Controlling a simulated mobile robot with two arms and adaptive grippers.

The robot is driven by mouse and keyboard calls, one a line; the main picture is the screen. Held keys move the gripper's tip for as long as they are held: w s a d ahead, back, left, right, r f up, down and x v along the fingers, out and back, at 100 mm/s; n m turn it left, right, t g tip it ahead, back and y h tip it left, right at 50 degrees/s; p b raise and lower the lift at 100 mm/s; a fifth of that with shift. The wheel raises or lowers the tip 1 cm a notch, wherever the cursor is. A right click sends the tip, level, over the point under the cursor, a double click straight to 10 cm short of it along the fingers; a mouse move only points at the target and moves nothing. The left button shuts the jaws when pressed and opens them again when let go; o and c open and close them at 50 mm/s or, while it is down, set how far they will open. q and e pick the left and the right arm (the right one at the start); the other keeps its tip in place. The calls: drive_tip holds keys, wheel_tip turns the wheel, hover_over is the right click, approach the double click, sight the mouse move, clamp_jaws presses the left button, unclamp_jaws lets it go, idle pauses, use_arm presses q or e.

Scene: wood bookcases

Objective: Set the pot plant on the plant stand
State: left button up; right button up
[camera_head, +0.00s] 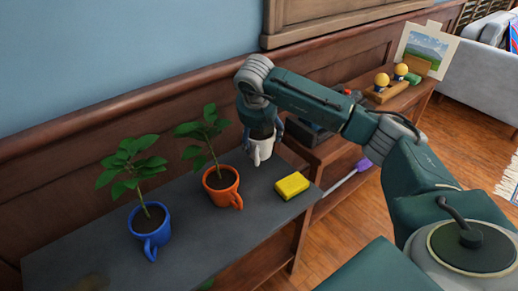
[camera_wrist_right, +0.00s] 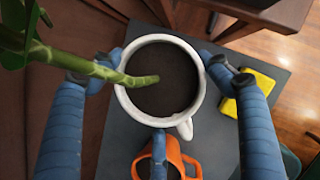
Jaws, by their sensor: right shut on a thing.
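A white mug-shaped pot (camera_head: 260,150) is between the fingers of my right gripper (camera_head: 263,128), near the back right corner of a grey-topped wooden shelf unit (camera_head: 95,245). In the right wrist view the pot (camera_wrist_right: 124,103) shows dark soil, a handle and a bent green stem (camera_wrist_right: 95,68). The right gripper (camera_wrist_right: 160,80) has a finger on each side of it and is shut on it. I cannot tell whether its base touches the top. An orange pot plant (camera_head: 222,192) and a blue pot plant (camera_head: 150,226) stand to its left. No separate plant stand is clearly identifiable. My left gripper is out of view.
A yellow sponge (camera_head: 292,186) lies near the right edge of the grey top. A lower wooden shelf (camera_head: 335,148) to the right holds a dark box, figures and a picture (camera_head: 425,50). A purple-ended tool (camera_head: 362,165) leans there. The front left of the grey top is mostly clear.

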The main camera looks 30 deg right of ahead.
wheel_tip(320, 180, down, 4)
drive_tip(key=shift+f, duration=0.4)
drive_tip(key=o, duration=1.8)
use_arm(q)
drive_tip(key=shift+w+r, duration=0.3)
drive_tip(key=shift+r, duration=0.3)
use_arm(e)
drive_tip(key=v, duration=1.2)
drive_tip(key=shift+a+p, duration=0.1)
drive_tip(key=shift+p, duration=0.25)
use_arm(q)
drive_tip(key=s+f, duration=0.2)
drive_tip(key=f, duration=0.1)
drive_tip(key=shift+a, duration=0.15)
